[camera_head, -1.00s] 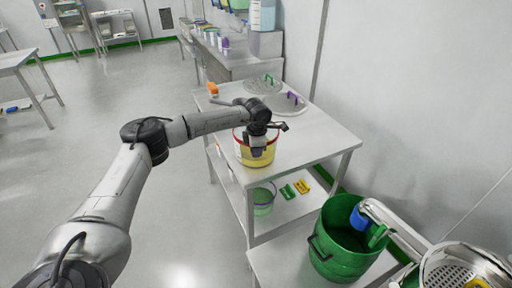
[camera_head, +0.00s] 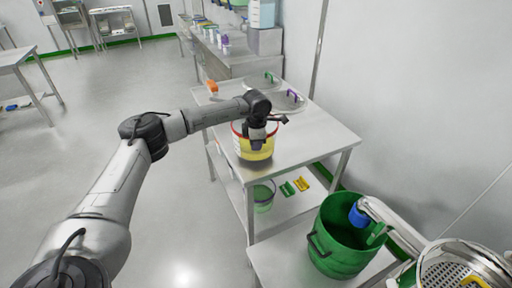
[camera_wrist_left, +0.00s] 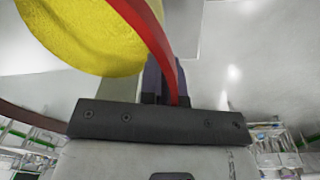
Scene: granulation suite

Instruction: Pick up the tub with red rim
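The tub with red rim (camera_head: 240,148) has clear sides and yellow contents. My left gripper (camera_head: 257,143) points down at the tub's near side. In the left wrist view, the red rim (camera_wrist_left: 150,28) runs between the two close-set dark fingers (camera_wrist_left: 166,85), which appear shut on it. The yellow contents (camera_wrist_left: 85,35) show beside the rim. My right gripper is in neither view.
Two clear lids with a green and a purple handle (camera_head: 291,94) lie behind the tub, and an orange item (camera_head: 212,87) is at the table's left edge. A green bucket (camera_head: 335,255) stands front right, beside a perforated metal dish (camera_head: 455,268). A lower shelf holds another tub (camera_head: 263,197).

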